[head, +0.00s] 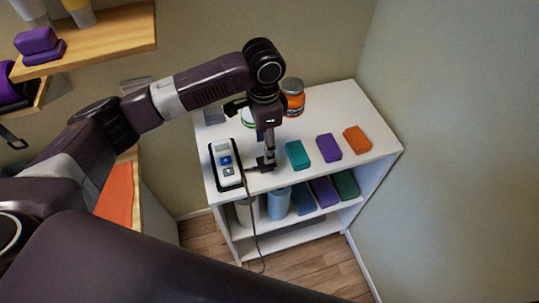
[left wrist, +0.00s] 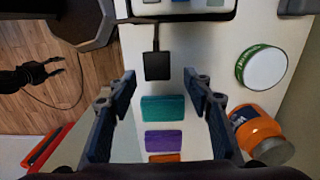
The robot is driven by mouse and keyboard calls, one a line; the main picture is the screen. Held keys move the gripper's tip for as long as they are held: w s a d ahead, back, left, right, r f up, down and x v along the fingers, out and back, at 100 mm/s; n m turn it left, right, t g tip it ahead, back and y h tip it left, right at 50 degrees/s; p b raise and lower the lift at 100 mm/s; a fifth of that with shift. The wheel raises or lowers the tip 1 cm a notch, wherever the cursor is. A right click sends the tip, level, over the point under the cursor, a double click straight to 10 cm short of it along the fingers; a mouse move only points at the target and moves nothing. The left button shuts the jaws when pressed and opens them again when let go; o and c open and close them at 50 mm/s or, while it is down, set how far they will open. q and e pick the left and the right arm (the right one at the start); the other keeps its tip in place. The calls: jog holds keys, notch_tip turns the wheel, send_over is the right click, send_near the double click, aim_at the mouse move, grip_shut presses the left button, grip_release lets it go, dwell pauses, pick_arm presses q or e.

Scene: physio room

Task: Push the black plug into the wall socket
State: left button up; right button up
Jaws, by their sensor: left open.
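A black block that looks like the plug (left wrist: 158,66) lies on the white shelf top, with a short cord running up to the device's base in the left wrist view. My left gripper (head: 266,165) points down over the shelf top, beside the device. In the left wrist view its fingers (left wrist: 158,95) are wide apart and empty, with the plug beyond them. A dark two-pronged shape at the left edge of that view looks like my right gripper (left wrist: 56,66), prongs apart and empty. No socket can be made out; a pale plate (head: 137,85) on the wall is partly hidden by my arm.
The white shelf unit (head: 372,150) carries a white device (head: 227,162) on a black base, teal (head: 297,155), purple (head: 329,148) and orange (head: 357,140) blocks, and an orange jar (head: 293,98). A thin cable (head: 254,225) hangs to the wooden floor. Walls stand behind and right.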

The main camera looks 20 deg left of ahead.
pick_arm(q)
jog(key=shift+s, duration=0.5)
jog(key=shift+w+f+p, duration=0.2)
jog(key=shift+f+p, duration=0.1)
jog(key=shift+f, duration=0.7)
jog(key=shift+w+f, duration=0.1)
jog(key=shift+f, duration=0.15)
jog(key=shift+f+p, duration=0.3)
jog(key=f, duration=0.2)
jog(key=f+p, duration=0.1)
jog(key=shift+s+f, duration=0.2)
jog(key=shift+f, duration=0.6)
pick_arm(e)
jog(key=s+r, duration=0.1)
jog(key=s, duration=0.1)
jog(key=s+r, duration=0.1)
jog(key=shift+s+a+r, duration=0.1)
jog(key=shift+s+r, duration=0.1)
jog(key=shift+s, duration=0.15)
jog(key=shift+w, duration=0.1)
